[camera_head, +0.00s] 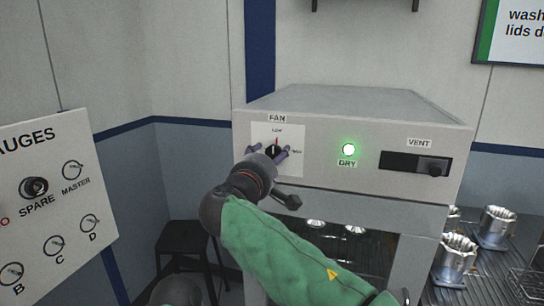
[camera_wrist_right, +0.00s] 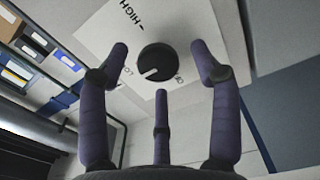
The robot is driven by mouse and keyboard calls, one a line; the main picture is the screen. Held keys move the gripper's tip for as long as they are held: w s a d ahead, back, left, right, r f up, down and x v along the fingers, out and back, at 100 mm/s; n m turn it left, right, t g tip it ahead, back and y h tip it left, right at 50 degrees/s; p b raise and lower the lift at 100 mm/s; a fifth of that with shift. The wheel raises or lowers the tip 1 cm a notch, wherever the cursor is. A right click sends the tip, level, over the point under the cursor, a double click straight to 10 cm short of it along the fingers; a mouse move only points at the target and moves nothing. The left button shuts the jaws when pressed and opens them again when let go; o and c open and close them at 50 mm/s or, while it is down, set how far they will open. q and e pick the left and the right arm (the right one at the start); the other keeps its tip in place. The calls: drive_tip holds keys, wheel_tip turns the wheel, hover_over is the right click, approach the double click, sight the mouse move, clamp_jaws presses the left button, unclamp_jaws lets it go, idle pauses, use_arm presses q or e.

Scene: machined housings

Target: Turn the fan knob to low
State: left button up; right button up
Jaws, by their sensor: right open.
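The fan knob (camera_head: 274,150) is black and round, on a white plate (camera_head: 292,135) at the left of the grey cabinet's front panel. A thin red mark stands above it, toward LOW in the head view. In the wrist view the knob (camera_wrist_right: 156,62) has a white pointer aimed lower left, close to the partly hidden "LO" lettering. My right gripper (camera_head: 268,154) is open in front of the knob. In the wrist view its purple fingers (camera_wrist_right: 160,85) spread around the knob with visible gaps. My left gripper is not in view.
A green DRY light (camera_head: 348,149) and a VENT slider (camera_head: 433,167) sit right of the knob. A gauge board (camera_head: 60,215) stands at left, a dark stool (camera_head: 185,240) below. Metal housings (camera_head: 497,225) stand on the right-hand rack.

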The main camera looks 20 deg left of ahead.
drive_tip(key=s, duration=1.1)
drive_tip(key=shift+a, duration=0.15)
drive_tip(key=shift+w, duration=0.1)
drive_tip(key=w+d+f+g, duration=0.2)
drive_tip(key=d+f+g, duration=0.15)
drive_tip(key=f, duration=1.05)
drive_tip(key=w+d+f+m+g+y, duration=0.1)
drive_tip(key=w+d+f+g, duration=0.2)
drive_tip(key=f, duration=1.2)
drive_tip(key=w+d+f+g, duration=0.15)
drive_tip(key=f+g, duration=0.35)
drive_tip(key=f, duration=0.9)
drive_tip(key=s+d+f+m+g+y+p, duration=0.1)
drive_tip(key=s+d+f+m+g, duration=0.15)
drive_tip(key=f, duration=0.45)
drive_tip(key=s+d+f+m+g, duration=0.1)
drive_tip(key=s+d+f, duration=0.2)
drive_tip(key=f, duration=0.4)
drive_tip(key=s+d+f+m+g+y, duration=0.1)
drive_tip(key=s+d+f+m, duration=0.6)
drive_tip(key=s, duration=0.3)
drive_tip(key=s+d+f+m+g+y+p, duration=0.1)
drive_tip(key=s+d+f+m, duration=0.6)
drive_tip(key=s+f, duration=0.3)
drive_tip(key=shift+s+m+g+y, duration=0.15)
drive_tip(key=shift+m+g+y, duration=0.15)
drive_tip(key=shift+m, duration=0.45)
